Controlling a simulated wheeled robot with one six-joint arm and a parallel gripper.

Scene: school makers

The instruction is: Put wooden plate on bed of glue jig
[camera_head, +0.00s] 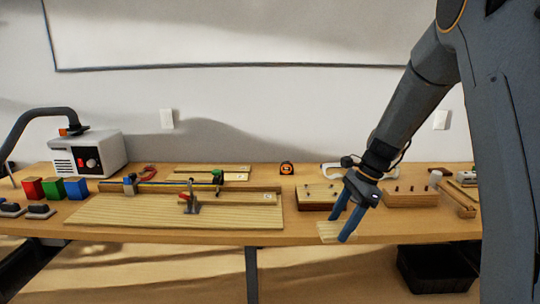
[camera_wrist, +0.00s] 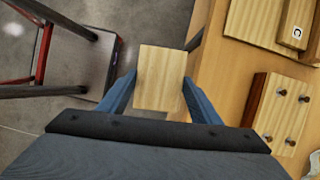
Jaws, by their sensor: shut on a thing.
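My gripper (camera_head: 339,226) is shut on a small pale wooden plate (camera_head: 327,232), held at the front edge of the workbench. In the wrist view the plate (camera_wrist: 162,80) sits between the two blue fingers of my gripper (camera_wrist: 160,88), with its far part sticking out past them. The glue jig's wide wooden bed (camera_head: 125,211) lies flat on the bench, left of my gripper. It has a back rail, a small label at its right end and a toggle clamp (camera_head: 190,203). A corner of the bed (camera_wrist: 258,20) shows at the wrist view's upper right.
A wooden block with pegs (camera_head: 313,203) stands behind my gripper, and another (camera_head: 410,200) stands to the right. Red, green and blue blocks (camera_head: 54,188) and a white machine (camera_head: 92,153) are at the left. A black bin (camera_head: 437,268) sits below the bench.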

